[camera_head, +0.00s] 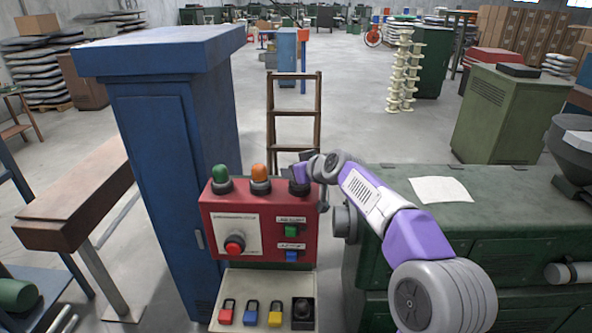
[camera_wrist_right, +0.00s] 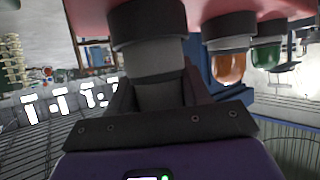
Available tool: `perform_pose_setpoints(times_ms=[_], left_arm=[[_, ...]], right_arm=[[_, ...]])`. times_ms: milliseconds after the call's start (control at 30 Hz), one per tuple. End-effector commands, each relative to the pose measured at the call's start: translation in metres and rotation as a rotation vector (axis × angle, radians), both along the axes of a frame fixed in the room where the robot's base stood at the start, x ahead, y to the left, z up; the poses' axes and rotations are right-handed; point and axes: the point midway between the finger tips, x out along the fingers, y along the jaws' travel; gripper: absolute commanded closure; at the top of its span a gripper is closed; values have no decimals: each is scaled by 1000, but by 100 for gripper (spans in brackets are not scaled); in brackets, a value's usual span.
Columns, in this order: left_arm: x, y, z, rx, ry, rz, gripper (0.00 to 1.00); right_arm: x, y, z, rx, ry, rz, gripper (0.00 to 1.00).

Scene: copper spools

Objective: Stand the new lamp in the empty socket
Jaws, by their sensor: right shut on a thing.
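A red control box (camera_head: 207,222) carries a green lamp (camera_head: 220,173) and an orange lamp (camera_head: 259,173) in dark sockets on its top. A third dark socket (camera_head: 299,188) is at the right; it also shows in the wrist view (camera_wrist_right: 147,24). My right gripper (camera_head: 302,171) is over this third socket, shut on a grey lamp (camera_wrist_right: 157,62). In the wrist view the lamp lines up with the socket and its pale body meets the dark collar; how deep it sits I cannot tell. The fingers hide its far end. My left gripper is out of view.
A tall blue cabinet (camera_head: 160,140) stands left of the box. A green bench (camera_head: 500,210) with a paper sheet (camera_head: 440,190) is at the right. Below, a cream shelf (camera_head: 265,285) holds padlocks and a black part. A wooden ladder (camera_head: 294,76) stands behind.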

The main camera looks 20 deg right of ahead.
Motion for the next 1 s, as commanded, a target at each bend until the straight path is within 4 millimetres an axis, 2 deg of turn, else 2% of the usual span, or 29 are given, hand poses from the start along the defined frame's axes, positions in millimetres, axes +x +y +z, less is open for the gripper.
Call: perform_pose_setpoints(times_ms=[1000], left_arm=[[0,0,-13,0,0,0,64]], right_arm=[[0,0,-12,0,-1,0,84]])
